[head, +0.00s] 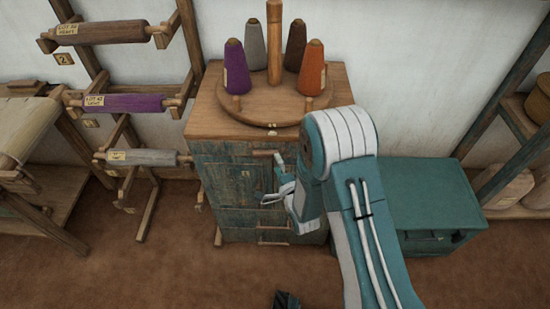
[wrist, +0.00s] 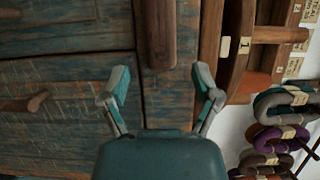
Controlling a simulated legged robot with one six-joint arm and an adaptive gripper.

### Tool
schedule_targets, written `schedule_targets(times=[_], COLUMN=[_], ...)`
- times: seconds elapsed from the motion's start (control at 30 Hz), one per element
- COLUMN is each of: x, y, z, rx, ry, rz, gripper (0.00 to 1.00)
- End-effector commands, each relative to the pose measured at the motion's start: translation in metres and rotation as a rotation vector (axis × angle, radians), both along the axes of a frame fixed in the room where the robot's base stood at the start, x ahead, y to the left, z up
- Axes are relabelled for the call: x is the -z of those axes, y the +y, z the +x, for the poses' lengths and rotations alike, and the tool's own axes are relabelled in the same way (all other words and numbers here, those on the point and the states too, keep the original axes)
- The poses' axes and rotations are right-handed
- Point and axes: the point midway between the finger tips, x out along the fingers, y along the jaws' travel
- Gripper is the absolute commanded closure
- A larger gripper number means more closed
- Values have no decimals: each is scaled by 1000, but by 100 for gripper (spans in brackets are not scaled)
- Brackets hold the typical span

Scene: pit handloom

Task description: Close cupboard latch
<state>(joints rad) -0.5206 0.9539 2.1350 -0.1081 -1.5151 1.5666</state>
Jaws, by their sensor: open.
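The weathered blue-green cupboard (head: 222,180) stands upright in the middle of the head view, its front facing me. Its wooden top bears the round cone stand. My gripper (head: 276,186) is at the right part of its front, with my arm covering the right edge. In the wrist view my gripper (wrist: 161,86) is open, with two separated fingers and nothing between the tips. A dark wooden bar (wrist: 160,35), which looks like the latch, lies just beyond the fingertips, roughly centred between them. I cannot tell whether it is fastened. A wooden knob (wrist: 28,102) shows at left.
Yarn cones (head: 312,68) stand on the round board. A rack of rollers (head: 120,103) is at left, a teal chest (head: 425,195) at right. Yarn skeins (wrist: 285,105) hang at the wrist view's right. Brown floor in front looks mostly clear.

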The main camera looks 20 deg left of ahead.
Motion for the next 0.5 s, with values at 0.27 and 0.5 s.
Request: schedule_targets(times=[0.27,0.5], x=[0,-1], y=[13,13], z=[21,21], rx=[0,0], ry=[0,0], rz=[2,2], gripper=[20,20])
